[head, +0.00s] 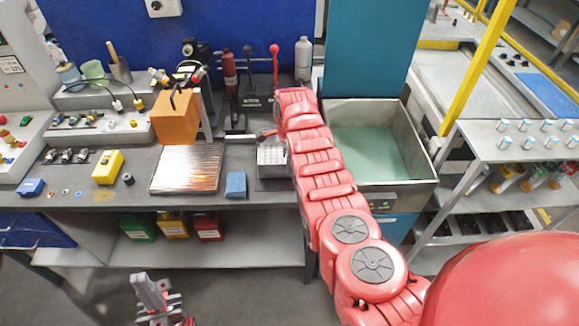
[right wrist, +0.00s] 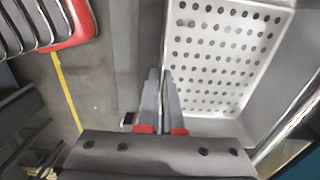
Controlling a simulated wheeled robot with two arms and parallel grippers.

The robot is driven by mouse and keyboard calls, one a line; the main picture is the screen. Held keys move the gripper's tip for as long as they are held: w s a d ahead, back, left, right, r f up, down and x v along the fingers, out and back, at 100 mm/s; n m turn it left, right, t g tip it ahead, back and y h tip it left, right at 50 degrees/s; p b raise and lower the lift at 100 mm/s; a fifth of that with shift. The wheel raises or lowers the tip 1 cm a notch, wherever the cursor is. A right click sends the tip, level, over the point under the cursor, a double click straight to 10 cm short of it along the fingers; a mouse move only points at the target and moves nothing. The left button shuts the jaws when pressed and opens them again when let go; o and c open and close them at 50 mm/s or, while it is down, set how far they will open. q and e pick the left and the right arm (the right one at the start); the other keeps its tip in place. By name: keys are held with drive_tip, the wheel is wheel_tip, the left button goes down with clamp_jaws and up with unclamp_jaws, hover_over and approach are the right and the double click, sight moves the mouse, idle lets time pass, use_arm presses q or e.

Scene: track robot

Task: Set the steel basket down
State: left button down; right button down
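The steel basket (head: 272,156) is a small grey box with a perforated floor at the front of the bench, left of the sink, partly hidden by my right arm. In the right wrist view the basket (right wrist: 222,60) fills the right side and looks empty. My right gripper (right wrist: 162,75) has its fingers nearly together at the basket's near side wall, with the thin wall between them. Whether the basket's underside touches the bench cannot be seen. My left gripper (head: 155,290) is low at the bottom left, away from the bench, with its finger gap unclear.
A steel sink (head: 375,150) stands right of the basket. A blue block (head: 236,185), a ribbed metal plate (head: 187,167) and an orange block (head: 176,117) stand to the left. Bottles and a red-handled lever (head: 274,65) are behind. A shelf rack (head: 520,140) is at the right.

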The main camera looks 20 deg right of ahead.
drive_tip(key=shift+w+f, duration=0.1)
drive_tip(key=shift+f, duration=0.95)
drive_tip(key=c, duration=1.5)
unclamp_jaws()
drive_tip(key=shift+f, duration=0.1)
drive_tip(key=o, duration=0.4)
drive_tip(key=shift+o, duration=0.2)
